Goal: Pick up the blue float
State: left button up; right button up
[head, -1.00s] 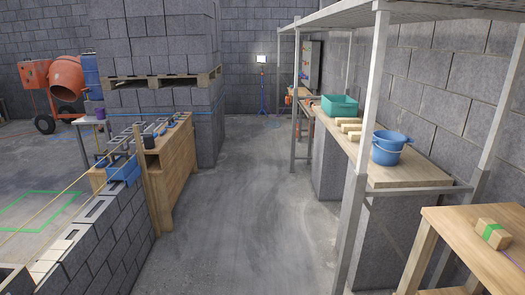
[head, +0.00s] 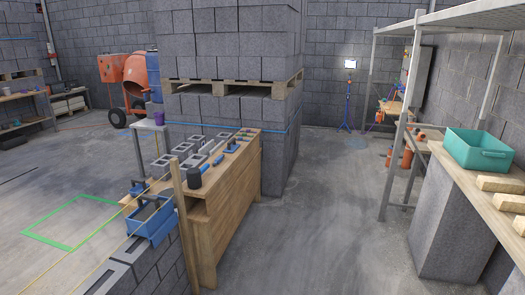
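Several small blue tools lie on top of the wooden bench (head: 235,215) left of the middle. One is a short blue piece (head: 218,160) near the middle of the top; others, blue with dark parts (head: 236,143), lie farther back. They are too small for me to tell which is the float. A dark cup-like thing (head: 194,177) stands at the bench's near end. Neither of my grippers is in view.
A block wall (head: 155,265) with a blue tub (head: 152,220) on it stands left of the bench's near end. Stacked blocks on a pallet (head: 235,88) rise behind the bench. Right stands a counter with a teal crate (head: 478,150). The aisle floor (head: 330,230) is clear.

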aim_at(232, 147)
jog(key=i+l+z, duration=0.2)
jog(key=i, duration=0.95)
jog(key=i+j+z, duration=0.25)
jog(key=i, duration=0.85)
